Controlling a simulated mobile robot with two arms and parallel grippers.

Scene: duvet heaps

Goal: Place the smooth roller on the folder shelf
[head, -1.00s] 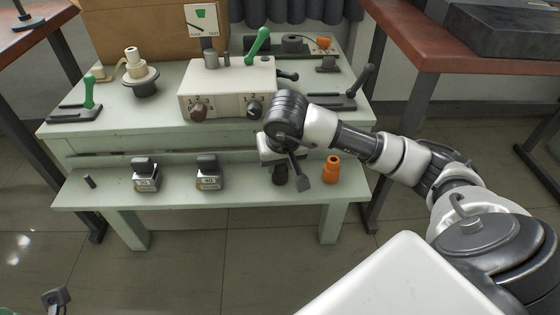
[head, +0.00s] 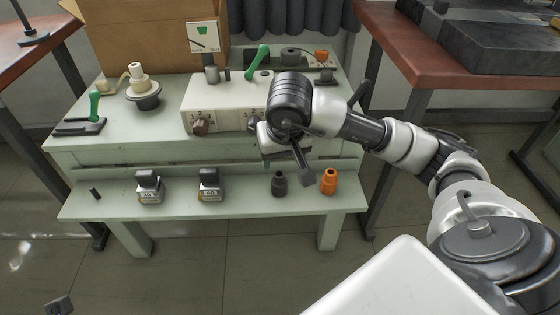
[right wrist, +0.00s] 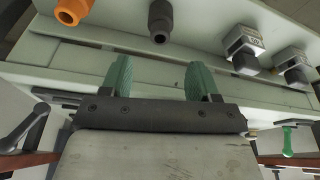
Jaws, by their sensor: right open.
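Two short rollers stand on the lower ledge of the pale green bench: a dark one (head: 279,184) and an orange one (head: 328,182). I cannot tell from the frames which is the smooth roller. Both show at the top of the right wrist view, the dark one (right wrist: 160,20) and the orange one (right wrist: 72,12). My right gripper (right wrist: 158,72) is open, with two green fingers apart and nothing between them. It is apart from the rollers; in the head view the wrist largely hides it. My left gripper is not in view.
Two dark-topped metal blocks (head: 149,187) (head: 210,185) stand left on the ledge (head: 245,202). A cream control box (head: 215,100) with knobs, a spool (head: 142,88) and green-handled levers (head: 94,107) crowd the bench top. Brown tables flank the bench.

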